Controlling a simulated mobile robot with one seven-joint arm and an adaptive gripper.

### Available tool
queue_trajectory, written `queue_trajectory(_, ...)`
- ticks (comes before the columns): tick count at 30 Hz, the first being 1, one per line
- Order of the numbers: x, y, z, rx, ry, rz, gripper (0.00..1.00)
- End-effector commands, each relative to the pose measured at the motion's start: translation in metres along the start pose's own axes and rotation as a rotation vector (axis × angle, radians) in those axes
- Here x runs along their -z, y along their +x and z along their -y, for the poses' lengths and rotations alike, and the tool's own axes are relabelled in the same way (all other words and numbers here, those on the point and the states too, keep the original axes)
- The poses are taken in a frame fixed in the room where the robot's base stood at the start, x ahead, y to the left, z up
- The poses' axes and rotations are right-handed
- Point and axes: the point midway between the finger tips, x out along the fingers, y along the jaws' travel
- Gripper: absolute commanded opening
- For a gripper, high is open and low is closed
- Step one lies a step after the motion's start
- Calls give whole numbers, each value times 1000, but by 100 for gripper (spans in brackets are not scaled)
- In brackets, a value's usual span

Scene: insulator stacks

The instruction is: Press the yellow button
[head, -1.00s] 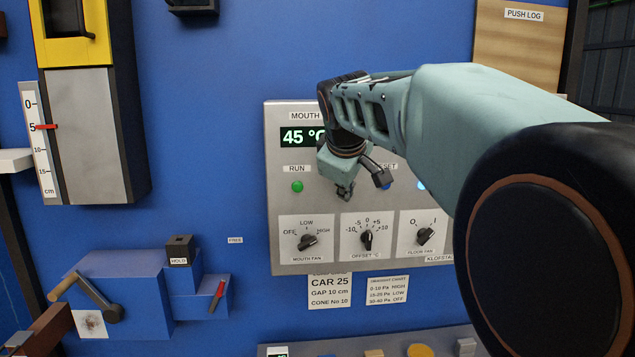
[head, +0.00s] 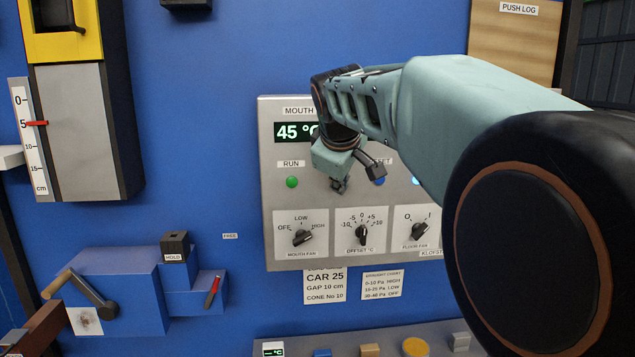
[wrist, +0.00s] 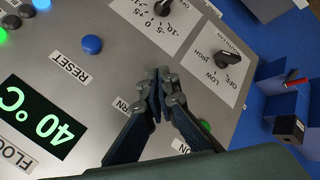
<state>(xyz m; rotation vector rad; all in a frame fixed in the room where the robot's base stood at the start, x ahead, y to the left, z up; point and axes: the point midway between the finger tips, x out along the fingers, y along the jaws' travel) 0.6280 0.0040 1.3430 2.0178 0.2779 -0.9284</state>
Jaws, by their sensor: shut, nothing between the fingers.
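My gripper (head: 338,186) is in front of the grey control panel (head: 268,215), between the green RUN button (head: 292,182) and the blue RESET button (head: 379,180). Its fingers are shut and empty, pointing at the panel in the wrist view (wrist: 160,76). No yellow button shows on the visible part of the panel. The fingers cover the spot between green and blue, beside a partly hidden label ending in "RN" (wrist: 133,107). Whether they touch the panel I cannot tell. A yellow-orange disc (head: 416,347) lies at the bottom edge of the head view.
Black knobs (head: 301,238) sit below the buttons, close to the fingers in the wrist view (wrist: 229,59). A blue box with a crank (head: 130,285) projects at lower left. A ledge with small blocks (head: 370,350) runs along the bottom. My arm hides the panel's right side.

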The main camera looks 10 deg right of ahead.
Motion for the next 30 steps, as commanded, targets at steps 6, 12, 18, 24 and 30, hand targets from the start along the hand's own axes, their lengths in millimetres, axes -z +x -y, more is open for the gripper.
queue_trajectory(6,0,0,0,0,0,0,0)
queue_trajectory(12,0,0,0,0,0,0,0)
queue_trajectory(18,2,2,-2,0,0,1,0)
queue_trajectory(24,5,6,-5,0,0,0,0)
queue_trajectory(30,4,6,-4,0,0,0,0)
